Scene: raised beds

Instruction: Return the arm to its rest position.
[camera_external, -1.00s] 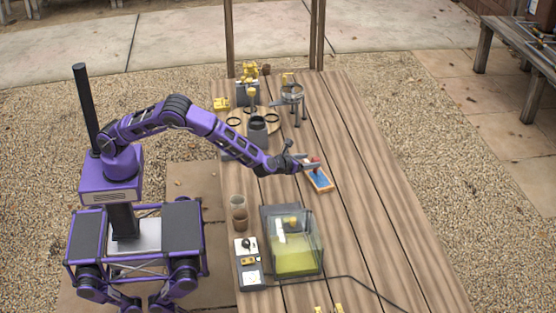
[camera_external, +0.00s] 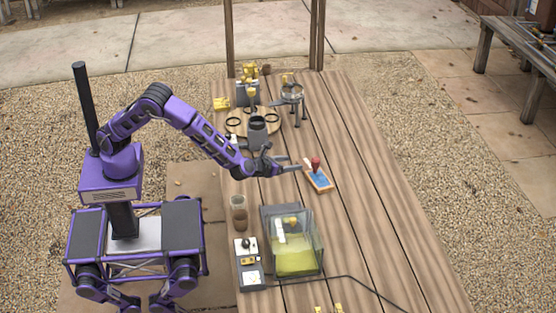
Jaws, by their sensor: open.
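My purple arm (camera_external: 205,135) reaches from its base at the left out over the wooden table. My gripper (camera_external: 290,164) is open and empty above the table, its fingers pointing right. Just right of the fingertips is a small orange-edged tray (camera_external: 325,186) with a blue surface.
A clear box with yellow contents (camera_external: 297,257) stands nearer the front, beside brown jars (camera_external: 240,218) and a small switch panel (camera_external: 248,262). A round board (camera_external: 268,113) with rings and a dark cup (camera_external: 257,132) lies behind the arm. The table's right side is clear.

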